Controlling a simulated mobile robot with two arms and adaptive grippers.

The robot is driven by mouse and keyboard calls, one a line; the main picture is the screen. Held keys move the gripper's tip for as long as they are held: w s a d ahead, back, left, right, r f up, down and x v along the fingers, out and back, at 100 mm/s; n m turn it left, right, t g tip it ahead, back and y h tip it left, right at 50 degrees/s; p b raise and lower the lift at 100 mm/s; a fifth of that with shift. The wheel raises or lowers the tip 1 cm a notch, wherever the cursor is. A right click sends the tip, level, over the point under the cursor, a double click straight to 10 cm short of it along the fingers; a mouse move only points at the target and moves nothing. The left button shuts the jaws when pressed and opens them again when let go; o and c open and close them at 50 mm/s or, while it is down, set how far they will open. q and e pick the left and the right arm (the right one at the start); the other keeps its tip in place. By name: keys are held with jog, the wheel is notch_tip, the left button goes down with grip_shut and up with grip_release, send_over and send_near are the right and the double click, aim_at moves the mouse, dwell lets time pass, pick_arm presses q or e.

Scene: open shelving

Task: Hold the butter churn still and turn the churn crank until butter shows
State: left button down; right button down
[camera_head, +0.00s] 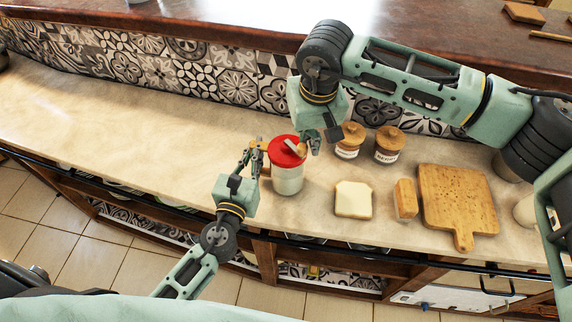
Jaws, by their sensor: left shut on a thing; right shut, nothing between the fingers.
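The butter churn (288,182) stands upright on the counter, a pale jar under a red lid (285,158). The churn crank (291,145) lies across the top of the lid, with a wooden knob (302,150) at its right end. My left gripper (256,152) is at the churn's left side, shut on the churn at a wooden part beside the jar; the exact grip is partly hidden by the fingers. My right gripper (311,146) reaches down from above at the crank knob, shut with nothing between its fingers. I cannot tell whether it touches the knob. No butter can be made out.
The counter (120,115) is clear to the left; a tiled wall (190,72) runs behind.

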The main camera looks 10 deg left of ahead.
aim_at(282, 158)
jog(key=shift+s+a+m+h, duration=0.2)
jog(key=shift+s+a+m, duration=0.15)
jog(key=shift+m, duration=0.7)
jog(key=shift+s+a+m+h, duration=0.2)
jog(key=shift+s+a+m, duration=0.15)
jog(key=shift+m, duration=0.7)
jog(key=shift+s+a+m+h, duration=0.15)
jog(key=shift+a+m, duration=0.2)
jog(key=shift+m, duration=0.55)
jog(key=shift+s+a+m+h, duration=0.2)
jog(key=shift+a+m, duration=0.2)
jog(key=shift+m, duration=0.5)
jog(key=shift+s+a+m+h, duration=0.15)
jog(key=shift+a+m, duration=0.2)
jog(key=shift+m, duration=0.55)
jog(key=shift+s+a+m+h, duration=0.15)
jog(key=shift+a+m, duration=0.15)
jog(key=shift+m, duration=0.4)
jog(key=shift+a+m+h, duration=0.15)
jog(key=shift+a+m, duration=0.1)
jog(key=shift+m, duration=0.45)
